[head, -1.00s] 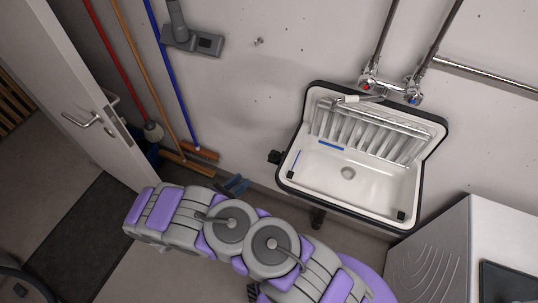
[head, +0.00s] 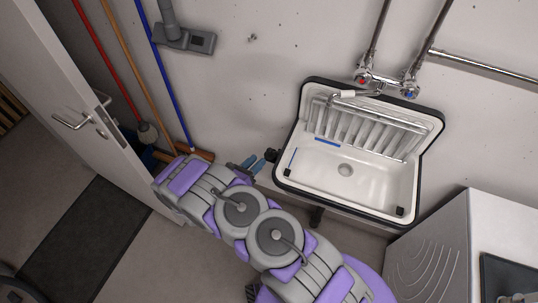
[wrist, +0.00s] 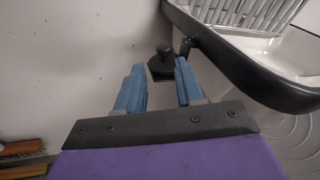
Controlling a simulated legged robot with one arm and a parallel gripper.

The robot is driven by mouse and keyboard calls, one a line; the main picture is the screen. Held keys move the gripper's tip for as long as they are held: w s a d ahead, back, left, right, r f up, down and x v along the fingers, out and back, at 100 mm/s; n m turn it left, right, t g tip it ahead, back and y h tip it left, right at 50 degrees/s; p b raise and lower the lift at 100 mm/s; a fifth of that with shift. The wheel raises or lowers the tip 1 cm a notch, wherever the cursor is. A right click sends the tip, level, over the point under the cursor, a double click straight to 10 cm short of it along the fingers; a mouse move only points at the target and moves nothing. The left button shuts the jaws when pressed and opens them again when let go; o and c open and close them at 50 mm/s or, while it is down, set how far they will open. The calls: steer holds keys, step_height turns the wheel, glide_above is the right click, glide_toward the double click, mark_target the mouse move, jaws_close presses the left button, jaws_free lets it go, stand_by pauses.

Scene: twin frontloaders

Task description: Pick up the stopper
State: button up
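A small black knob-like piece, apparently the stopper (head: 270,155), sits against the wall at the left side of the white sink (head: 417,195). In the wrist view the stopper (wrist: 163,62) has a rounded top and a wider dark base. My gripper (head: 254,165) is just left of it in the head view, with its blue fingers towards it. In the wrist view my gripper (wrist: 159,67) is open, and the stopper shows in the gap, a little beyond the fingertips. I see no contact. How the stopper is held up is unclear.
The sink's black rim (wrist: 235,68) is close to the right finger. Brooms, including one with a blue handle (head: 166,85), lean at the left by the open door (head: 85,90). A white appliance (head: 435,245) stands at the lower right. The wall above the stopper is clear.

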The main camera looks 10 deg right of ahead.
mark_target(267, 152)
steer(key=x, duration=0.2)
steer(key=b+x, duration=0.1)
steer(key=x, duration=0.1)
steer(key=shift+d+r, duration=0.1)
steer(key=shift+d, duration=0.4)
steer(key=shift+w+d, duration=0.25)
steer(key=shift+d, duration=0.05)
steer(key=shift+a, duration=0.15)
steer(key=shift+c, duration=0.5)
jaws_close()
